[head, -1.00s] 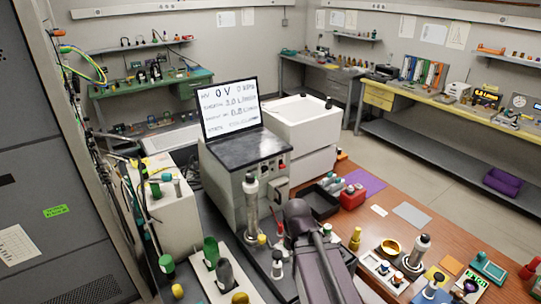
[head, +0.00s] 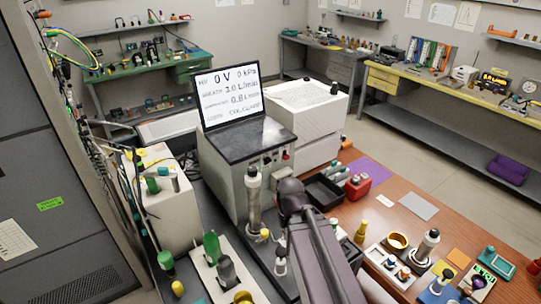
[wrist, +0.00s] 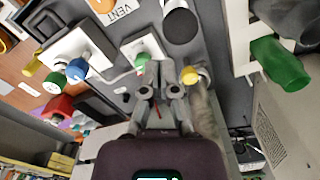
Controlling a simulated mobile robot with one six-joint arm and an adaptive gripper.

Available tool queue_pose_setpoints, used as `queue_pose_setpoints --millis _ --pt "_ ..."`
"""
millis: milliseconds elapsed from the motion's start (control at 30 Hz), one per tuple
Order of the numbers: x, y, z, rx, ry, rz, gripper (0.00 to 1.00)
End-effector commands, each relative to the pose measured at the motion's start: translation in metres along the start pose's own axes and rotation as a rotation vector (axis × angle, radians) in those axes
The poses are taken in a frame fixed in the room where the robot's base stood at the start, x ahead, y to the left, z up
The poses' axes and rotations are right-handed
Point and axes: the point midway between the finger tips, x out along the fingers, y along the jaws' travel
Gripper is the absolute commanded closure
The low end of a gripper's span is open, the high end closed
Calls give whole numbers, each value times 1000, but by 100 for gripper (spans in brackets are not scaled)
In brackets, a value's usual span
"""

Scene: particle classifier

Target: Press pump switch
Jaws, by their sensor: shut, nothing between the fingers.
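My gripper (wrist: 161,72) is shut and empty in the wrist view. Its fingertips are between a yellow-topped knob (wrist: 190,75) on the right and a green-and-white knob (wrist: 143,58) on a white plate on the left. Whether they touch either is unclear. In the head view my dark arm hides most of the gripper. The yellow knob (head: 264,234) stands at the foot of a silver column (head: 254,200). No label readable here marks the pump switch, so I cannot tell which control it is. The instrument box (head: 235,185) has small controls and a red button (head: 285,156) on its side.
A screen (head: 230,95) on the box reads 0 V and 0 kPa. A blue knob (wrist: 77,68), a VENT label (wrist: 120,12) and green bottles (wrist: 285,65) are nearby. A black tray (head: 324,190) and red container (head: 357,187) sit on the wooden table (head: 375,212).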

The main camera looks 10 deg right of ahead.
Motion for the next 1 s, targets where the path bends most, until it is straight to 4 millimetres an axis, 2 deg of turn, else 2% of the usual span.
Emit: queue_pose_setpoints --millis 267,467,700,1000 --pt "-11 -1 -11 -27 35 -24 100" --pt "-36 -4 -40 -104 134 -81 100" --pt "-86 -3 -93 -220 335 -154 100" --pt "-154 10 -157 -330 610 -179 100"
